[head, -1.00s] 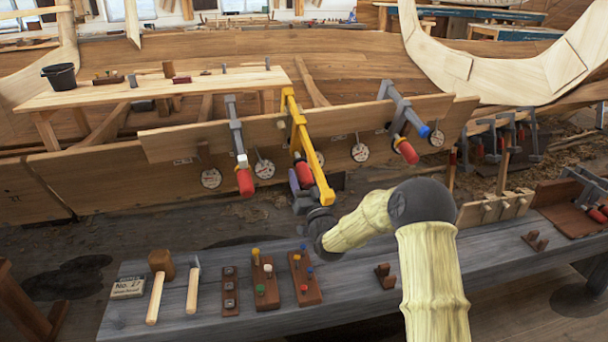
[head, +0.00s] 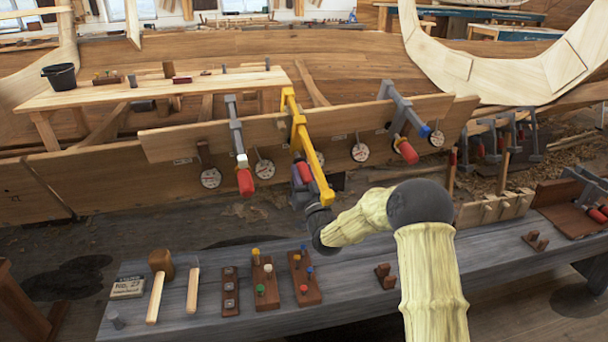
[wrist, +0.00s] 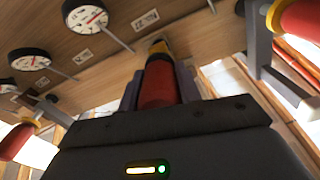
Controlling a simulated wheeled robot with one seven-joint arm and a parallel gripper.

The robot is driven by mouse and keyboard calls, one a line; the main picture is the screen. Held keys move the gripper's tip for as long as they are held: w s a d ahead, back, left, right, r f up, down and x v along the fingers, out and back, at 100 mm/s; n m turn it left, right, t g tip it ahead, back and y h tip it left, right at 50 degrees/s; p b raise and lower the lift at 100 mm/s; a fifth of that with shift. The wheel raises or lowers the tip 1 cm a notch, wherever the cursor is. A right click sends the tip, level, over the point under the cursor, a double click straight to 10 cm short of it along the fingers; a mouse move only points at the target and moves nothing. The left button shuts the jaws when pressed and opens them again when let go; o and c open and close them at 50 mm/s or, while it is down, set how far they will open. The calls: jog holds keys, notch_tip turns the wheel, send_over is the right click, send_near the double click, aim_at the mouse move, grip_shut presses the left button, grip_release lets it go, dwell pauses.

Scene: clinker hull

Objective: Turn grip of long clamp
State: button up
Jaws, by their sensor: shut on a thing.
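The long clamp (head: 300,140) is yellow and spans the plank edge in the head view, its bar sloping down toward me. Its red grip (head: 304,172) is partly hidden by my gripper (head: 302,182). In the wrist view the red grip (wrist: 158,84) stands between the two dark fingers of my gripper (wrist: 158,92), which are shut on it. A yellow collar shows at the grip's far end. The grip's near end is hidden behind the gripper body.
Grey clamps with red grips stand left (head: 237,135) and right (head: 395,105) of the yellow one. Round dials (head: 360,152) hang along the plank (head: 200,138). The grey bench (head: 350,285) below holds a mallet (head: 160,275) and peg blocks.

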jog(key=shift+m, duration=0.3)
jog(key=m+b, duration=0.2)
jog(key=m, duration=0.3)
jog(key=shift+d+f+b, duration=0.1)
jog(key=shift+f+b, duration=0.05)
jog(key=shift+b, duration=0.15)
jog(key=m, duration=0.3)
jog(key=shift+w+b, duration=0.1)
jog(key=shift+b, duration=0.3)
jog(key=shift+d+m, duration=0.15)
jog(key=shift+m, duration=0.75)
jog(key=m+b, duration=0.1)
jog(key=m, duration=0.3)
jog(key=shift+a, duration=0.2)
jog(key=shift+m, duration=1.3)
jog(key=o, duration=1)
